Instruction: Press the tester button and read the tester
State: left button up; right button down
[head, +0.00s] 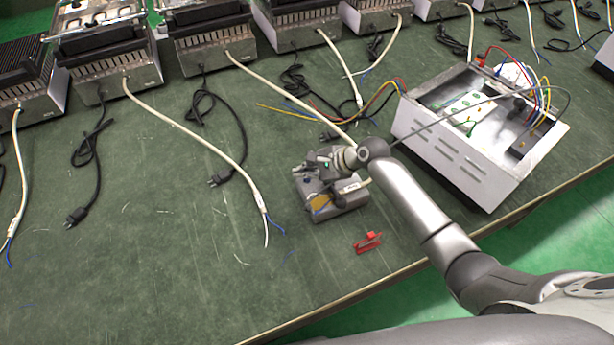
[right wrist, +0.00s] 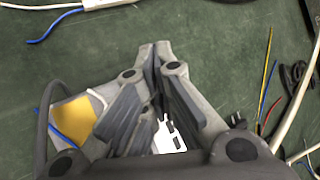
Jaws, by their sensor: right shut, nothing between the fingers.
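The tester (head: 345,203), a small grey box with a yellow patch and a pale label, sits on the green table. My right gripper (head: 312,168) is over the box's far part and hides much of its top. I cannot tell whether the fingers touch it. In the right wrist view my right gripper (right wrist: 160,48) is shut and empty, with the fingertips together. The tester's yellow patch (right wrist: 75,120) shows to the left of the fingers there, and a white piece shows between the finger links. The button and any reading cannot be made out. My left gripper is not in view.
A small red part (head: 368,243) lies near the table's front edge. An open metal case (head: 455,155) with coloured wires stands right of the tester. Several heating units (head: 205,55) line the back, their cables spread over the table (head: 130,260). The front left is mostly clear.

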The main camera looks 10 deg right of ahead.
aim_at(306, 181)
jog(key=shift+f, duration=0.2)
jog(key=shift+f, duration=0.5)
dwell(0.8)
jog(key=shift+r, duration=0.15)
jog(key=shift+r+p, duration=0.8)
jog(key=shift+p, duration=0.35)
notch_tip(306, 181, up, 5)
jog(key=p, duration=0.6)
dwell(0.3)
